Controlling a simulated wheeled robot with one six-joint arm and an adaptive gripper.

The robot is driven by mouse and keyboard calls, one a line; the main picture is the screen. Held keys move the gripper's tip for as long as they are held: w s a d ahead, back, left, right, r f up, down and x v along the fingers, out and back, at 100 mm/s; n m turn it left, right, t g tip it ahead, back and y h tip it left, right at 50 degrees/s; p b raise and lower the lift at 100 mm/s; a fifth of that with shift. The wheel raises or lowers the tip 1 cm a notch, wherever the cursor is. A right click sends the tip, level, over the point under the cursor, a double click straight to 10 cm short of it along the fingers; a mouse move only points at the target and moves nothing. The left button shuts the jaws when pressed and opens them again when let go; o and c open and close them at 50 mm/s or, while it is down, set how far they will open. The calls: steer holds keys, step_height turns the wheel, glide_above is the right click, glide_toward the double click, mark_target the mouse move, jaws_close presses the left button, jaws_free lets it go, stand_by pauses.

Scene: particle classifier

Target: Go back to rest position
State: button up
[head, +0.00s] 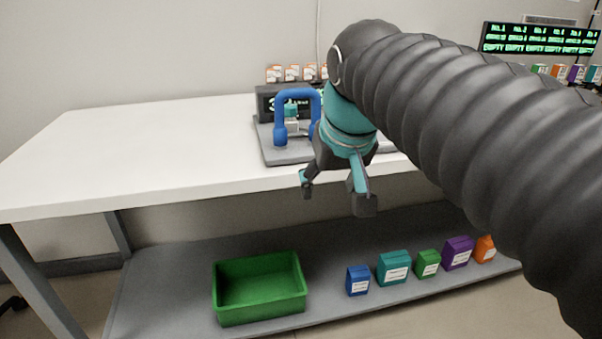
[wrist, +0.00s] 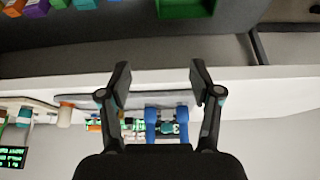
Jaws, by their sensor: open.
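My gripper (head: 336,200) is open and empty. In the head view it hangs in front of the front edge of the white table (head: 110,150), pointing down towards the lower shelf. In the wrist view both fingers of my gripper (wrist: 160,80) are spread apart with nothing between them. A machine with a blue arch-shaped handle (head: 297,95) stands on a grey base on the table behind my gripper. The blue handle also shows upside down in the wrist view (wrist: 151,124). My arm hides the right part of the table.
A green bin (head: 258,310) stands empty on the grey lower shelf (head: 160,290). To its right are several small boxes, including a blue one (head: 358,280) and a teal one (head: 393,268). A display with green text (head: 540,39) is at the back right. The table's left side is clear.

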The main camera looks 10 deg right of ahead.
steer(key=shift+s+f, duration=0.45)
steer(key=shift+s, duration=0.05)
steer(key=s+f, duration=0.8)
steer(key=f, duration=0.6)
steer(key=shift+s, duration=0.4)
stand_by(1.5)
